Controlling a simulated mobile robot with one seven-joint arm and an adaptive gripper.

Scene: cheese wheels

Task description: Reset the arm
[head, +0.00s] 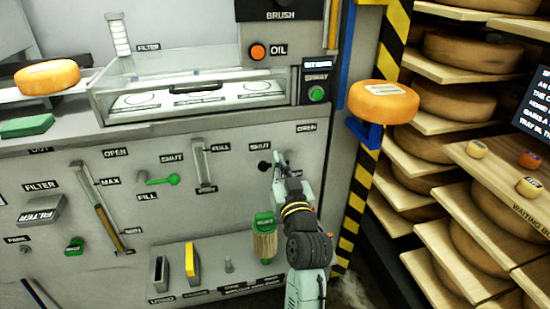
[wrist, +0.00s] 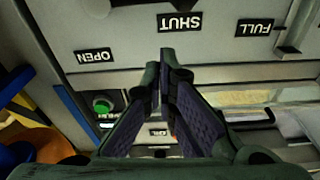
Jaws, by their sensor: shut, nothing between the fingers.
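My gripper (head: 280,160) is in front of the grey machine's panel (head: 240,185), close to the SHUT label and a small dark knob (head: 264,166). In the wrist view my gripper (wrist: 168,55) shows with its fingertips together and nothing between them. The SHUT label (wrist: 179,21) lies just beyond the tips. I cannot tell whether the fingertips touch the panel. My arm reaches up from the bottom of the head view.
A cheese wheel (head: 384,102) rests on a blue bracket (head: 364,132) right of my gripper. A green lever (head: 160,180) sticks out at left. Wooden shelves (head: 440,125) with several cheese wheels stand at right.

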